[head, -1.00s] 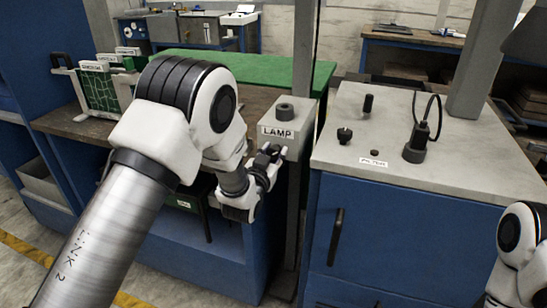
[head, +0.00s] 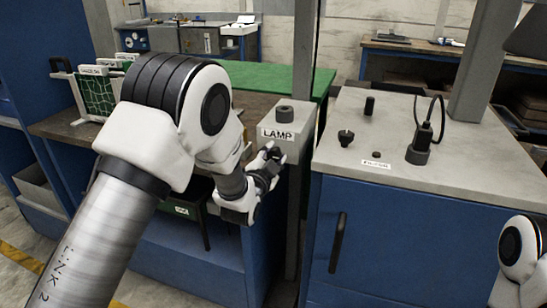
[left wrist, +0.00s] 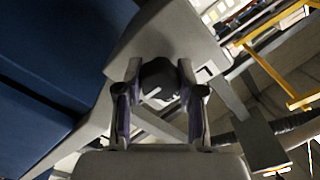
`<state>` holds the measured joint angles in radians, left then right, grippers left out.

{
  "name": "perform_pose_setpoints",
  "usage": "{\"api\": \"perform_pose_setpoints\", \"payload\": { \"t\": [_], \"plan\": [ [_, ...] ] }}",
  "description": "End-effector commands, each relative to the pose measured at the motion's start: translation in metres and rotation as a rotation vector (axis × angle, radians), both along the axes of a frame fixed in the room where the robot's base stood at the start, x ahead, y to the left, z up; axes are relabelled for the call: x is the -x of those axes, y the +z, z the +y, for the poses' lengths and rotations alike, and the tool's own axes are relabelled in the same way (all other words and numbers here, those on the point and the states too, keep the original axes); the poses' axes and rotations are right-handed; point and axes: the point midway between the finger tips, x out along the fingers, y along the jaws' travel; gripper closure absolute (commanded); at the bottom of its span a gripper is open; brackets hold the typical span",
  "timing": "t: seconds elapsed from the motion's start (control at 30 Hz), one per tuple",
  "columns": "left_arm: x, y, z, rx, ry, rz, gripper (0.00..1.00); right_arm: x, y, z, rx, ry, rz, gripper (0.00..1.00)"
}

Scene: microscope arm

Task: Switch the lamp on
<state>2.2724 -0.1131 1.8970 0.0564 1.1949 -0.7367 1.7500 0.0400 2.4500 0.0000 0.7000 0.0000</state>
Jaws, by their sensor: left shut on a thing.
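The lamp box (head: 305,135) is a grey box on a post, with a white "LAMP" label on its front and a dark round piece (head: 284,114) on top. My left gripper (head: 270,157) is at the box's front, just below the label. In the left wrist view its two fingers (left wrist: 158,105) stand on either side of a dark round knob (left wrist: 158,78) on the grey box (left wrist: 165,40), and are shut on it. In the head view the gripper hides this knob. My right gripper is out of view; only part of my right arm shows.
To the right, a blue cabinet with a grey top (head: 400,170) carries a black plug with a cable (head: 420,145) and small dark knobs. Behind the lamp box is a green mat (head: 265,78). A rack with green panels (head: 95,95) stands on the left bench.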

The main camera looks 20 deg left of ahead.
Motion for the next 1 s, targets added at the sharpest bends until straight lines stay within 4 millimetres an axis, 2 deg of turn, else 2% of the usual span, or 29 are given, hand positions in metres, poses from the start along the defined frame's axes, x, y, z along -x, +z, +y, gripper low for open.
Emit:
{"api": "perform_pose_setpoints", "payload": {
  "t": [0.43, 0.47, 0.5, 0.53, 0.87, 1.0],
  "plan": [
    [0.000, 0.002, 0.000, -0.013, -0.001, -0.005, 0.97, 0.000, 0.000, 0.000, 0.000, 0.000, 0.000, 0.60],
    [0.000, 0.002, 0.000, -0.013, -0.001, -0.005, 0.59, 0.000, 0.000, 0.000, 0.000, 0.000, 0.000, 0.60],
    [0.000, 0.002, 0.000, -0.013, -0.001, -0.005, 0.45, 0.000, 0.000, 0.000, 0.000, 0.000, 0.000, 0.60],
    [0.000, 0.002, 0.000, -0.013, -0.001, -0.004, 0.37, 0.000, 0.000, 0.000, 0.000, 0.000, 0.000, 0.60],
    [0.002, 0.000, 0.000, -0.012, -0.001, -0.001, 0.37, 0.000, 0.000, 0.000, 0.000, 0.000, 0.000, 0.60],
    [0.019, 0.000, 0.000, -0.012, -0.001, 0.000, 0.37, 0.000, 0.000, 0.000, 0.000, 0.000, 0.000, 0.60]
  ]
}}
